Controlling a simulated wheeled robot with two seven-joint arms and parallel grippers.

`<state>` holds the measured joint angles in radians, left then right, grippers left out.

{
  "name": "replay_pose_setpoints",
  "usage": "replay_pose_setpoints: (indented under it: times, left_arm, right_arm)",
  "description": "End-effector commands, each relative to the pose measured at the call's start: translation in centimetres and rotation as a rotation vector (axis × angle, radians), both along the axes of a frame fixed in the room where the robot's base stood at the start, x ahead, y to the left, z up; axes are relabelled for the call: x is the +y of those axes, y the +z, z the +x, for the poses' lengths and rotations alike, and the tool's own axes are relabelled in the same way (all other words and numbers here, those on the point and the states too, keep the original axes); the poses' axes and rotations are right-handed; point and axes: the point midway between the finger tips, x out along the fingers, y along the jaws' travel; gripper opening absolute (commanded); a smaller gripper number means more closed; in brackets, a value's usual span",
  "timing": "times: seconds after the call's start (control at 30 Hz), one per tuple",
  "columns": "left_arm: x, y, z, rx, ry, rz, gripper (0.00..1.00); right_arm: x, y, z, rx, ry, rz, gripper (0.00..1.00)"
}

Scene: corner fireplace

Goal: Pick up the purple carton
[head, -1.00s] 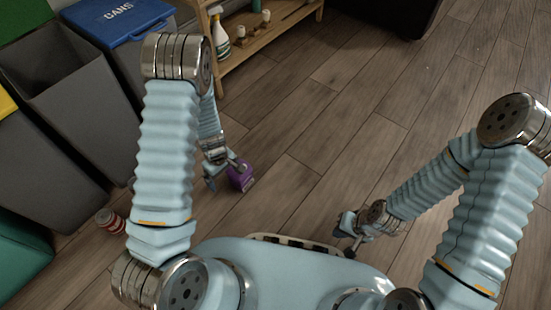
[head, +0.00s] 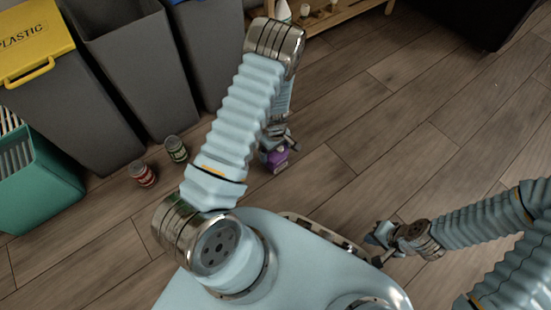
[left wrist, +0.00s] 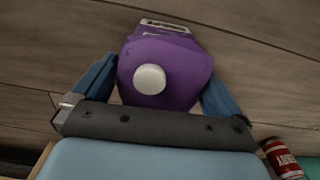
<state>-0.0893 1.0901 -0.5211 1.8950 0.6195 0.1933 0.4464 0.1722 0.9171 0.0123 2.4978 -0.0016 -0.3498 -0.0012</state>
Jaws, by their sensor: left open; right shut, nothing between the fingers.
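The purple carton (head: 278,158) stands on the wooden floor beside my left arm in the head view. My left gripper (head: 270,151) is at the carton, partly hidden by my arm. In the left wrist view the carton (left wrist: 180,52) shows its white round cap (left wrist: 149,79) towards the camera. The open blue fingers of my left gripper (left wrist: 160,72) lie one on each side of it; whether they touch it I cannot tell. My right gripper (head: 380,246) is shut and empty, low over the floor at the right.
A red can (head: 142,174) and a green-labelled can (head: 176,149) stand on the floor left of my arm. Grey bins (head: 85,115), one with a yellow lid (head: 30,45), and a teal crate (head: 40,190) line the left. A wooden shelf (head: 345,16) stands behind. Floor at right is clear.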

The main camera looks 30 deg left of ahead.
Motion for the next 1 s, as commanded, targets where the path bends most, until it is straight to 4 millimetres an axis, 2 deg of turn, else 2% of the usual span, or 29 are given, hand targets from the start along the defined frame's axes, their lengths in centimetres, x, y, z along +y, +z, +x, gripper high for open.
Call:
replay_pose_setpoints:
  times: [0.03,0.17,0.4,0.47,0.77,1.0]
  left_arm:
    - [-0.2,-1.4,-0.2,0.002,-0.001,0.0,1.0]
    - [-0.2,-3.2,-0.2,0.002,-0.001,0.0,1.0]
    - [-0.2,-3.4,-0.1,0.0,-0.001,0.0,1.0]
    - [-0.2,-3.4,-0.1,0.0,-0.001,0.0,0.92]
    - [-0.3,-3.3,-0.2,0.001,-0.002,0.0,0.47]
    - [-0.3,-3.2,-0.1,0.0,-0.002,0.0,0.46]
  right_arm:
    - [0.0,-0.7,0.0,-0.001,0.0,0.0,0.0]
    - [0.0,-1.3,0.0,-0.002,-0.002,0.0,0.0]
    - [0.0,-1.2,0.1,-0.002,-0.002,0.0,0.0]
    - [0.0,-1.2,0.1,-0.002,-0.002,0.0,0.0]
    - [0.0,-1.2,0.1,-0.002,-0.002,0.0,0.0]
    - [0.0,-1.1,0.1,-0.002,-0.002,0.0,0.0]
